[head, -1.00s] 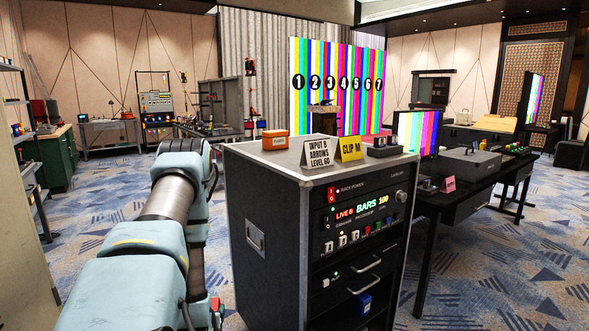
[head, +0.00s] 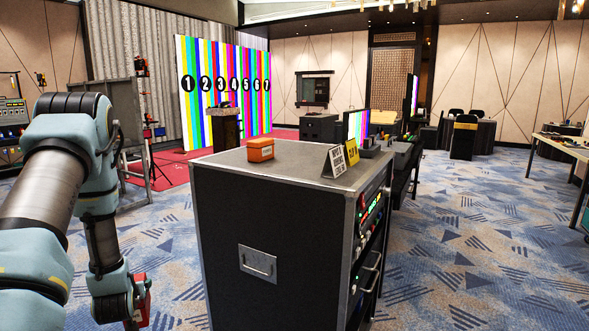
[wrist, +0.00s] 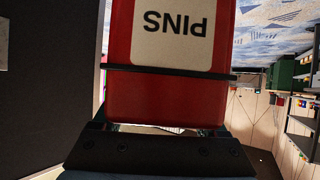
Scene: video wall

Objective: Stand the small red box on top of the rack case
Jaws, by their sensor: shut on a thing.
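The rack case (head: 215,185) is a tall black cabinet with metal edges, standing at the centre of the head view with its side panel facing me. My gripper (head: 134,318) hangs low at the left of the case, below the level of its top. It is shut on the small red box (head: 146,303), partly hidden by my arm in the head view. In the wrist view, the red box (wrist: 122,95) fills the middle, with a pale label (wrist: 172,50) reading PINS upside down.
An orange box (head: 260,150) stands on the case top, left of centre. Patterned carpet lies open to the right.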

